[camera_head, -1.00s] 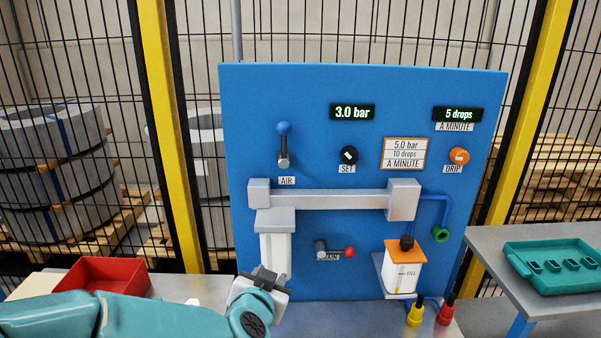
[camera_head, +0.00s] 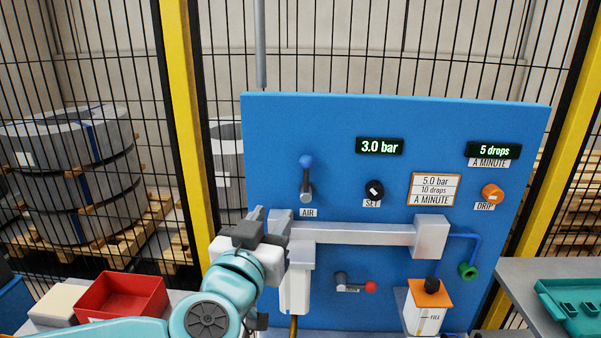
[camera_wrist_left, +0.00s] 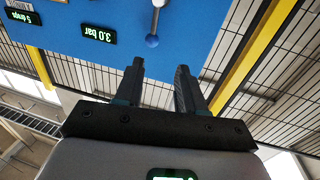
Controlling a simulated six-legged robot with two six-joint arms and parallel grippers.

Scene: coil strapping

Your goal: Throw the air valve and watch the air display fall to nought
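The air valve (camera_head: 306,178) is a lever with a blue ball on top, standing upright above the AIR label on the blue panel. The air display (camera_head: 380,146) reads 3.0 bar in green. My left gripper (camera_head: 268,214) is in front of the panel, below and to the left of the valve, apart from it. In the left wrist view its two fingers (camera_wrist_left: 158,75) are spread with nothing between them. The valve's blue ball (camera_wrist_left: 152,41) shows beyond the fingertips there, and the air display (camera_wrist_left: 98,34) is to its left, upside down. My right gripper is not in view.
A second display (camera_head: 492,150) reads 5 drops. The SET knob (camera_head: 374,190) and orange DRIP knob (camera_head: 492,194) are right of the valve. A grey pipe block (camera_head: 360,233) runs below. A red-knobbed lever (camera_head: 369,287) and red tray (camera_head: 121,297) sit lower.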

